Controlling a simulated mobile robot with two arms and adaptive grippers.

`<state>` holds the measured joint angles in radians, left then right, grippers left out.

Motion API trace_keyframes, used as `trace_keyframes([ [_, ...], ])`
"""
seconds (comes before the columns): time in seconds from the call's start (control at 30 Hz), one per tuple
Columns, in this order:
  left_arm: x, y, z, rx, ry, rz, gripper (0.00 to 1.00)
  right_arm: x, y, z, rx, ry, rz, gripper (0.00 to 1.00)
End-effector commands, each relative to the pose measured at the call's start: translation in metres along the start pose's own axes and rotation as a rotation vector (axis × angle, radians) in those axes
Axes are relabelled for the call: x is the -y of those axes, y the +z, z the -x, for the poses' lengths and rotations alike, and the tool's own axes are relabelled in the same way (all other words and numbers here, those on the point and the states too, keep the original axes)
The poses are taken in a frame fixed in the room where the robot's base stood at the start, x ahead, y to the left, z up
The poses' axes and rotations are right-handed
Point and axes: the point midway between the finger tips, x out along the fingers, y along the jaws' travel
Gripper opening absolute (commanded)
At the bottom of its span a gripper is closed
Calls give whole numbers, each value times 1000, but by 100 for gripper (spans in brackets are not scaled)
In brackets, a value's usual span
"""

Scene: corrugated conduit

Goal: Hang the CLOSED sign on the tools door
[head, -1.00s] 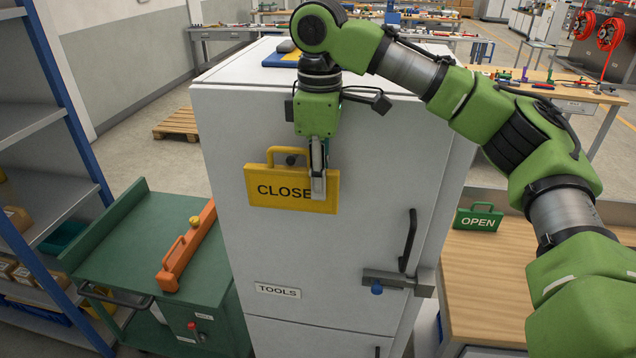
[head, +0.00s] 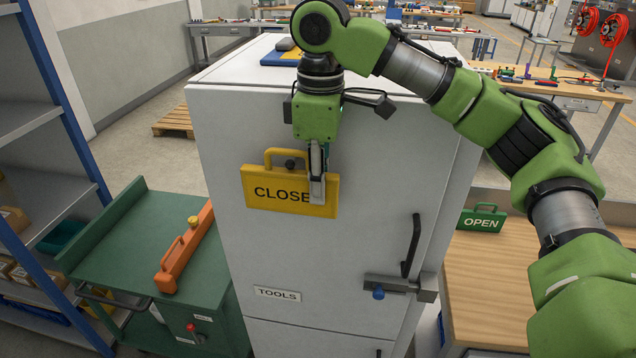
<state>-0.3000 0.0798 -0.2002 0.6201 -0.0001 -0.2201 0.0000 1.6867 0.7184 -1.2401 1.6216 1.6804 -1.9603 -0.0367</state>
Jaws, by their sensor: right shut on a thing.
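The yellow CLOSED sign (head: 270,197) is upright in front of the upper part of the white tools door (head: 335,240). My right gripper (head: 317,188) is shut on the sign's right part and covers its last letter. A dark round knob (head: 290,164) on the door shows inside the opening of the sign's handle. I cannot tell whether the handle rests on the knob or only hangs in front of it. A TOOLS label (head: 277,294) is lower on the door. My left gripper is not in view.
A green OPEN sign (head: 481,219) stands on the wooden bench (head: 490,270) at right. A latch (head: 395,286) and a black handle (head: 411,245) stick out from the door's right side. A green cart (head: 200,285) with an orange tool is at left, beside blue shelving (head: 62,110).

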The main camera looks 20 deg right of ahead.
Motion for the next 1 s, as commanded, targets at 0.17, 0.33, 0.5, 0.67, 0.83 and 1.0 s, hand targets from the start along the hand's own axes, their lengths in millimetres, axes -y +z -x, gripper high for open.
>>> trace_keyframes([
  [0.17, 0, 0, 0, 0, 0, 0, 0, 8, 1, -2, 5, -2, -6, 0],
  [0.33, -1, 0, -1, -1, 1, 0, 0, 18, 0, -3, 6, -3, -2, 0],
  [0.5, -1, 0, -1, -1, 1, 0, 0, 28, 0, -4, 8, -5, 0, 0],
  [0.67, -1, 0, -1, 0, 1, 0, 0, 36, 0, -4, 8, -5, 1, 0],
  [0.83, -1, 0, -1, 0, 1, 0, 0, 45, 0, -4, 9, -5, 1, 0],
  [1.0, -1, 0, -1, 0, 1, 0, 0, 54, 0, -4, 9, -6, 2, 0],
])
